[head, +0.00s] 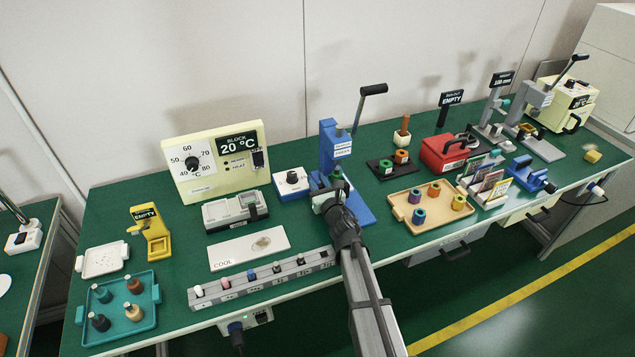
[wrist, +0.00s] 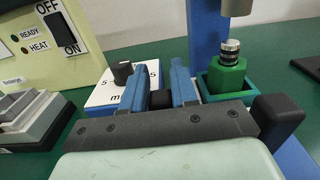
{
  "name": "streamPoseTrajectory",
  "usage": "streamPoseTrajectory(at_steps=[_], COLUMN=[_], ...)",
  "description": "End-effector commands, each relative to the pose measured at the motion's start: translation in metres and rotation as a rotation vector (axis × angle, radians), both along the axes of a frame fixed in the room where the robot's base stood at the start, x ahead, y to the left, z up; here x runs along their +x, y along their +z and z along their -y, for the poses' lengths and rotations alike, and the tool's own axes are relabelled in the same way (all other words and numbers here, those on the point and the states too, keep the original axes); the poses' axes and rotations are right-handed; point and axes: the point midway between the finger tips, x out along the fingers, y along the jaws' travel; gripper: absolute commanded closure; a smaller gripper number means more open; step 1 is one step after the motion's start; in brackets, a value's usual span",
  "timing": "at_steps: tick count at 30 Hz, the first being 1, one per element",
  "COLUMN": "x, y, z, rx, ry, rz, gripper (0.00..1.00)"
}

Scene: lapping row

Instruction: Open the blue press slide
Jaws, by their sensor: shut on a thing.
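The blue press (head: 329,146) stands near the middle of the bench, its black-gripped lever (head: 372,90) raised. It also shows in the wrist view as a blue column (wrist: 208,35). A green nest (wrist: 226,82) holding a dark, ringed cylinder (wrist: 231,50) sits below the press's grey ram (wrist: 237,7). My gripper (head: 327,196) is low at the press's front left. In the wrist view its blue fingers (wrist: 157,88) are shut on a small black piece (wrist: 161,99), apparently the slide's handle. The slide's body is mostly hidden, so its travel cannot be told.
A white dial box (head: 291,182) is just left of the press. A numbered rack (head: 262,277) lies in front, by a COOL plate (head: 235,255). A tan tray (head: 416,222) with coloured rings and a red box (head: 446,152) stand to the right.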

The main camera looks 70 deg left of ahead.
Motion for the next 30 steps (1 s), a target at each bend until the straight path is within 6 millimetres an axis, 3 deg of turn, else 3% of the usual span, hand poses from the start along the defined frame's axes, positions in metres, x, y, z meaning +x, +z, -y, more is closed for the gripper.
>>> streamPoseTrajectory(at_steps=[14,20,27,30], x=[0.0,-0.001,-0.001,0.0], y=[0.0,0.001,0.001,0.0], z=[0.004,0.038,0.096,0.106], rx=[0.0,-0.001,-0.001,0.0], ry=[0.0,-0.001,-0.001,-0.001], rz=[0.0,0.0,0.0,0.0], gripper=[1.0,1.0,1.0,1.0])
